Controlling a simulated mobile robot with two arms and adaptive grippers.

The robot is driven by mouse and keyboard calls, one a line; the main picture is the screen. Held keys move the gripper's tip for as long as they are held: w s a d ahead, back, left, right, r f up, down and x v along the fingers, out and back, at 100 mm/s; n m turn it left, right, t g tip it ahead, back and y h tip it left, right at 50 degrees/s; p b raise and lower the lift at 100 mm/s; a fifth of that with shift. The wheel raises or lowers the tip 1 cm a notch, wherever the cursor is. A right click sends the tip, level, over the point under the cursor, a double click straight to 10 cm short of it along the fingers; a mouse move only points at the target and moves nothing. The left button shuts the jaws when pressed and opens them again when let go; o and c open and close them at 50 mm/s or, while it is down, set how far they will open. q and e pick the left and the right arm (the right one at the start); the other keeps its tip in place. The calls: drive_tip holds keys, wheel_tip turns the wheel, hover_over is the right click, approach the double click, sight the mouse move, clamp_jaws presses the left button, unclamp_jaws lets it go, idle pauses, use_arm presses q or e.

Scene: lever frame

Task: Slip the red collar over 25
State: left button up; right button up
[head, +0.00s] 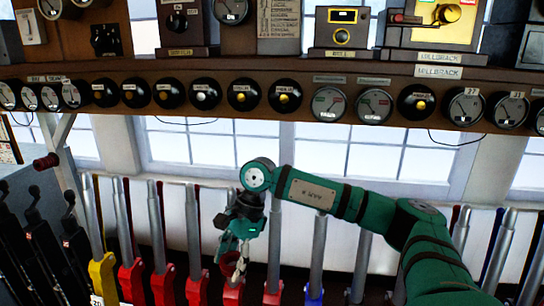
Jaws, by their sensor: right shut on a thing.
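My right gripper (238,256) points down in front of the lever row, at the end of my green arm. It is shut on the red collar (227,263), a small dark red ring partly hidden by the fingers. A lever with a red base (232,292) stands behind the gripper, which covers its upper shaft. Just right of it is another grey lever (274,245) with a red base, partly behind my arm. I cannot read 25 on any lever. The collar looks apart from that right-hand lever; its depth is unclear. My left gripper is not in view.
Other levers stand close on both sides, including one with a yellow base (103,278) and one with a blue base (314,294). Black levers (40,225) stand far left, below a dark red cylinder (46,162). A shelf of dials (290,110) runs above.

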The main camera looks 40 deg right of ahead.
drive_tip(key=w+d+r+m+t+h+p, duration=0.1)
drive_tip(key=w+d+r+m+h+p, duration=0.1)
drive_tip(key=d+r+m, duration=0.3)
drive_tip(key=w+d+r+m+t+h+p, duration=0.1)
drive_tip(key=d+r+m, duration=0.4)
drive_tip(key=m, duration=0.5)
drive_tip(key=w+d+r+m+h+p, duration=0.2)
drive_tip(key=d+r+m, duration=0.3)
drive_tip(key=d+m, duration=0.3)
drive_tip(key=shift+w+d+t+h+p, duration=0.2)
drive_tip(key=shift+w+t+h+p, duration=0.15)
drive_tip(key=shift+p, duration=0.2)
drive_tip(key=shift+d+f, duration=0.1)
drive_tip(key=shift+f, duration=0.05)
drive_tip(key=shift+d+b+x, duration=0.25)
drive_tip(key=shift+b+x, duration=0.55)
drive_tip(key=shift+x, duration=0.4)
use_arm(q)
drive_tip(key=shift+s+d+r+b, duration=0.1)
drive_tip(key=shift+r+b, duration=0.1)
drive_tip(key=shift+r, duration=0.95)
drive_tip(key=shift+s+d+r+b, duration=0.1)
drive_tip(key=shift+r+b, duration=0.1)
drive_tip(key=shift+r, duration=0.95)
use_arm(e)
drive_tip(key=shift+w+d+f, duration=0.4)
drive_tip(key=shift+f, duration=0.25)
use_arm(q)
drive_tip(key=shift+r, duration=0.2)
